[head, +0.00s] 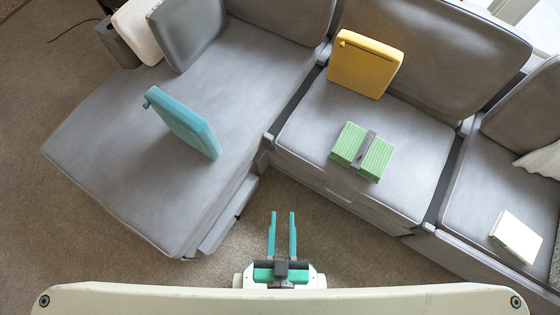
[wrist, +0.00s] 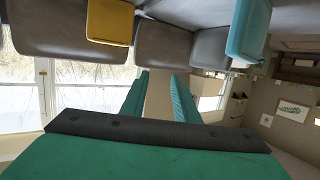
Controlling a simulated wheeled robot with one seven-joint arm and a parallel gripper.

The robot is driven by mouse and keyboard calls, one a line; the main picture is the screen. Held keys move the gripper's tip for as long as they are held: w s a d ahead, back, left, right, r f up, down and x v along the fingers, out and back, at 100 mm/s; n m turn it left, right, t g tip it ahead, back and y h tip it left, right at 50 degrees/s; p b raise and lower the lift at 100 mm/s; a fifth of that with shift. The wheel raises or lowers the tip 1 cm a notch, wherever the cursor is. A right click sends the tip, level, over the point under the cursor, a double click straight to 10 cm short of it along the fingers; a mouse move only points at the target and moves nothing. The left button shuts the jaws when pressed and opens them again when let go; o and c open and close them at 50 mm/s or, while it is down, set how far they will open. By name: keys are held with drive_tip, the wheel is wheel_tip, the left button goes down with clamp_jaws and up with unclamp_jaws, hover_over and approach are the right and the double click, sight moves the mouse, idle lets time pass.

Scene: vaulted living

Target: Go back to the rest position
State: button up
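My gripper (head: 282,235) is at the bottom centre of the head view, over the carpet in front of the sofa. Its two teal fingers are parallel with a clear gap between them, and nothing is held. In the wrist view the gripper (wrist: 160,95) shows the same two fingers apart, with only background between them.
A grey sectional sofa (head: 255,65) fills the view ahead. On it are a teal case-like object (head: 183,122), a yellow one (head: 364,65), a green bundle with a grey band (head: 349,143) and a cream book-like object (head: 516,236). Carpet (head: 60,225) is clear at left.

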drive_tip(key=shift+s+a+r+y, duration=0.15)
drive_tip(key=shift+s+r, duration=0.05)
drive_tip(key=shift+r, duration=0.3)
drive_tip(key=shift+s+a+r+y, duration=0.15)
drive_tip(key=shift+s+r, duration=0.05)
drive_tip(key=shift+r, duration=0.3)
idle(0.6)
